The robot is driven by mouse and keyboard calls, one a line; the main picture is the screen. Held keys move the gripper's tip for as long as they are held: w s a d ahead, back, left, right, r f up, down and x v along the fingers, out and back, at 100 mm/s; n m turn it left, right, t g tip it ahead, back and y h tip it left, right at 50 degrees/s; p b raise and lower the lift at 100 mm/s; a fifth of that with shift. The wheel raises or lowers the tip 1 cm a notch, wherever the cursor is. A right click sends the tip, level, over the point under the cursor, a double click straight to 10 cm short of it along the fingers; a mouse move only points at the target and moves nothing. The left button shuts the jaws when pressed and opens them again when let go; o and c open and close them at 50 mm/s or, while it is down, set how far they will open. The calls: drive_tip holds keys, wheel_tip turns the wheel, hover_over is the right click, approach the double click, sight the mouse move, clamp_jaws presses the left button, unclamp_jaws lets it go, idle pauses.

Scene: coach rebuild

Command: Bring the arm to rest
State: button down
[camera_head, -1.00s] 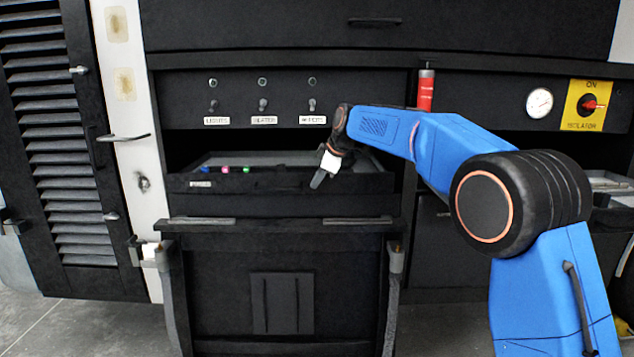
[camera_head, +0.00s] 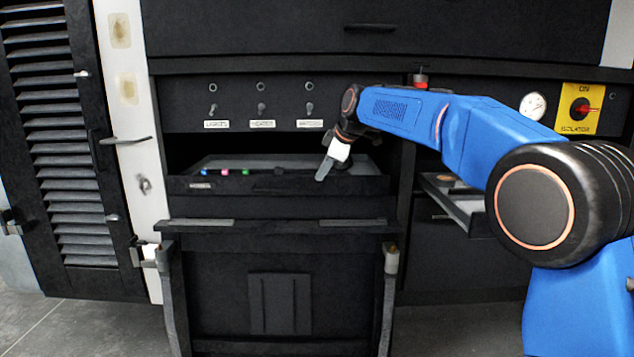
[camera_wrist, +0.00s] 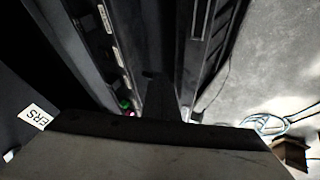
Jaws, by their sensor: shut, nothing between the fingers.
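My arm is blue with black joints and reaches in from the right in the head view. My gripper (camera_head: 324,170) is shut and empty. It points down and to the left, in front of the right part of the open black drawer (camera_head: 240,186) under the switch panel. I cannot tell whether its tip touches the drawer. In the wrist view a dark body fills the bottom, and the finger ends cannot be made out clearly.
Small coloured items (camera_head: 225,172) lie in the drawer. Above are labelled toggle switches (camera_head: 262,110). A yellow isolator plate (camera_head: 580,108) and a white gauge (camera_head: 533,106) are behind my arm. A tray (camera_head: 455,205) juts out below my forearm. A cable (camera_wrist: 265,124) lies on the floor.

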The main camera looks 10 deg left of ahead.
drive_tip(key=s+d+m+h, duration=0.1)
drive_tip(key=s+d+m, duration=0.2)
drive_tip(key=s+d, duration=0.5)
drive_tip(key=s+d+m+h, duration=0.1)
drive_tip(key=s+d+m, duration=0.3)
drive_tip(key=d, duration=0.8)
drive_tip(key=s+d+m+h, duration=0.1)
drive_tip(key=s+d+m, duration=0.1)
drive_tip(key=s+d, duration=0.65)
drive_tip(key=s+d+f+m+h, duration=0.1)
drive_tip(key=s+d+f+m, duration=0.2)
drive_tip(key=s+d+f, duration=0.3)
drive_tip(key=s+d+f+m+h, duration=0.1)
drive_tip(key=s+d+f+m, duration=0.3)
drive_tip(key=s, duration=0.9)
drive_tip(key=s+d+f+m, duration=0.3)
drive_tip(key=s+d+f, duration=0.7)
drive_tip(key=f, duration=0.2)
drive_tip(key=shift+s+h, duration=0.2)
drive_tip(key=shift+h, duration=0.2)
drive_tip(key=shift+d, duration=0.1)
